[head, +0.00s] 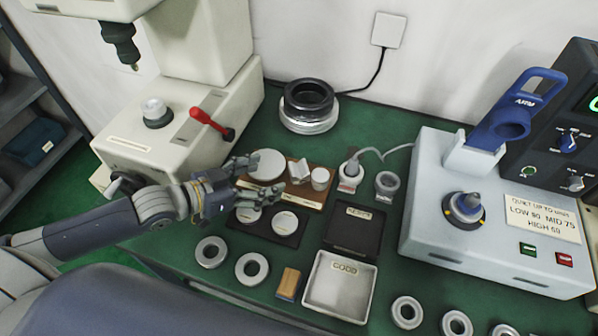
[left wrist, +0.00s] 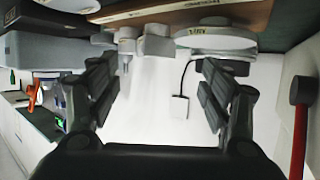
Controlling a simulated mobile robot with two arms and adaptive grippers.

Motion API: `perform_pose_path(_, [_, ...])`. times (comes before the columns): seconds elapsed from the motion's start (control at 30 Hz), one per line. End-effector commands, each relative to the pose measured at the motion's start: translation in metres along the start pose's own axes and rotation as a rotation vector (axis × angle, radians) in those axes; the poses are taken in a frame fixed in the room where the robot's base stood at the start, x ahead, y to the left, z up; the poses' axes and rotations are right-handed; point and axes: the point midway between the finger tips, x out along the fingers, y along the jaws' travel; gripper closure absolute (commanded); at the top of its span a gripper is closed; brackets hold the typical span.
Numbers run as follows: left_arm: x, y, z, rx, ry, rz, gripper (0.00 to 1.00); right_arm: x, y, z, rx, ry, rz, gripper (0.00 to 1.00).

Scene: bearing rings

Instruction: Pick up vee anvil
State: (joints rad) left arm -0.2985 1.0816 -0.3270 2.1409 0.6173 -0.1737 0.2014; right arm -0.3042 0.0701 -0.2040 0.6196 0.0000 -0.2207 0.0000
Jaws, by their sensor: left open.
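The vee anvil (head: 299,170) is a small pale block with a notched top. It stands on a brown wooden board (head: 318,199) between a wide round disc (head: 267,164) and a small round-topped cylinder (head: 320,178). My left gripper (head: 260,178) is open and empty, reaching in from the left beside the board, with its fingers close to the disc. In the left wrist view, which looks upside down, the vee anvil (left wrist: 155,42) shows between and beyond the open fingers (left wrist: 158,82), apart from them. My right gripper is not in view.
A hardness tester (head: 180,130) with a red lever stands left of the board. A dark tray (head: 262,231) holding two discs lies in front.

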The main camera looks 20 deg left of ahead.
Motion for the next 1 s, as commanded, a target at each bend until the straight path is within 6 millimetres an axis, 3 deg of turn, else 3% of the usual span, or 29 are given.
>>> perform_pose_path(0.2, [0.021, 0.0, -0.001, 0.0, 0.003, -0.002, 0.27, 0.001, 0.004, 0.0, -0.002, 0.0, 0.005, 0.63])
perform_pose_path(0.53, [0.037, 0.002, -0.003, -0.001, 0.003, 0.0, 0.27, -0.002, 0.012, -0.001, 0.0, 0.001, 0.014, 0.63])
perform_pose_path(0.8, [0.071, 0.005, -0.006, 0.0, 0.002, -0.002, 0.27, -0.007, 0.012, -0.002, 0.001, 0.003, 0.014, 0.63])
perform_pose_path(1.0, [0.08, 0.006, -0.003, 0.0, -0.003, 0.0, 0.27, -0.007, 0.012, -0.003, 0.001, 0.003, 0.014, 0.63])
